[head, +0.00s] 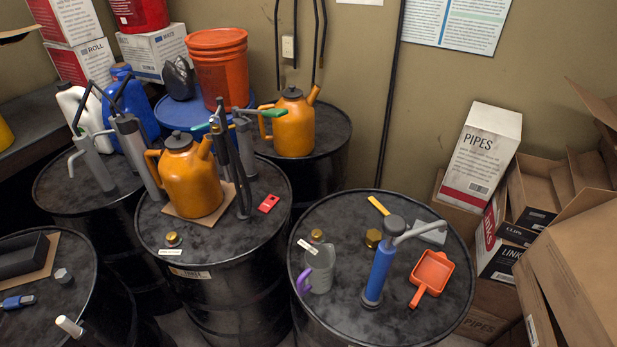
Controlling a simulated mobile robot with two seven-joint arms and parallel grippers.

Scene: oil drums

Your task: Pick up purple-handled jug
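The purple-handled jug (321,270) stands on the black drum at the front right. It is a grey, see-through jug, and its purple handle (304,282) points left and toward the front. A small light label (307,246) shows at its rim. Neither of my grippers is in the head view, and nothing is holding the jug.
On the same drum (345,215), a blue hand pump (380,270) stands right of the jug, with an orange scoop (432,276) beyond it. Brass caps (373,238) sit behind. An orange can (190,182) stands on the middle drum. Boxes (570,260) crowd the right.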

